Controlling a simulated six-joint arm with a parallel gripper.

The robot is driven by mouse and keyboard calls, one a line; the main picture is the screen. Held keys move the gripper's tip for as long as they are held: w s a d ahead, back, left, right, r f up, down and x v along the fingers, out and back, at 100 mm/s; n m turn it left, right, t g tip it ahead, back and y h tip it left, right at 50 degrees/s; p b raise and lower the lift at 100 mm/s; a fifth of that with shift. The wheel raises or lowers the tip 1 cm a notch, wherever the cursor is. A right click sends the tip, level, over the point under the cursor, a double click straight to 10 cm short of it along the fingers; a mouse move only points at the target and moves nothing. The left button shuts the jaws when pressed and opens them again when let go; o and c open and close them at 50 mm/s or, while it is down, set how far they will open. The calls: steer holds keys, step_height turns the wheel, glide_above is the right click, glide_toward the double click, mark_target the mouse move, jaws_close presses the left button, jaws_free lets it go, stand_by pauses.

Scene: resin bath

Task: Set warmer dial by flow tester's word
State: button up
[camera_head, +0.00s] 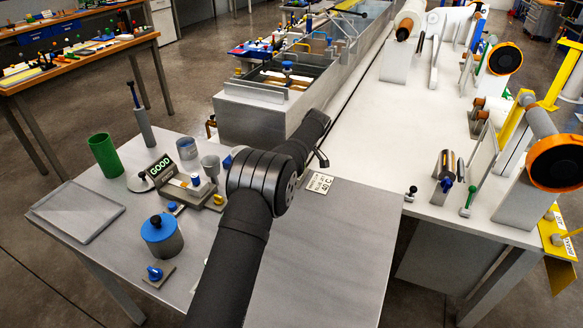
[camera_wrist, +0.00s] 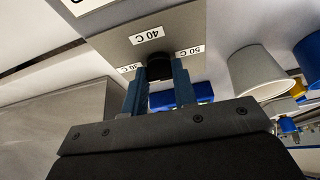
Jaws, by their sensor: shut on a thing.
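The flow tester (camera_head: 188,188) stands on the grey bench at left in the head view, and its green-lettered display (camera_head: 160,166) reads GOOD. In the wrist view the warmer's dial plate (camera_wrist: 185,35) carries white labels 30 C at left, 40 C in the middle and 50 C at right. My gripper (camera_wrist: 160,70) is shut on the dial's dark knob (camera_wrist: 159,69), with one finger on each side. A blue part (camera_wrist: 200,91) shows behind the fingers. The knob's pointing direction is hidden. In the head view my arm covers the dial and gripper.
A grey cup (camera_head: 210,165), green cup (camera_head: 104,155), blue-lidded pot (camera_head: 162,236) and empty tray (camera_head: 77,212) stand on the bench. A small blue knob on a plate (camera_head: 156,273) sits in front. A printed card (camera_head: 320,183) lies right of my arm. The bench's right part is clear.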

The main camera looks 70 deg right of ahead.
stand_by(0.4)
steer(key=o, duration=1)
steer(key=v, duration=1.7)
steer(key=shift+d+r, duration=0.15)
steer(key=shift+r, duration=0.15)
steer(key=x, duration=1.7)
steer(key=shift+f, duration=0.3)
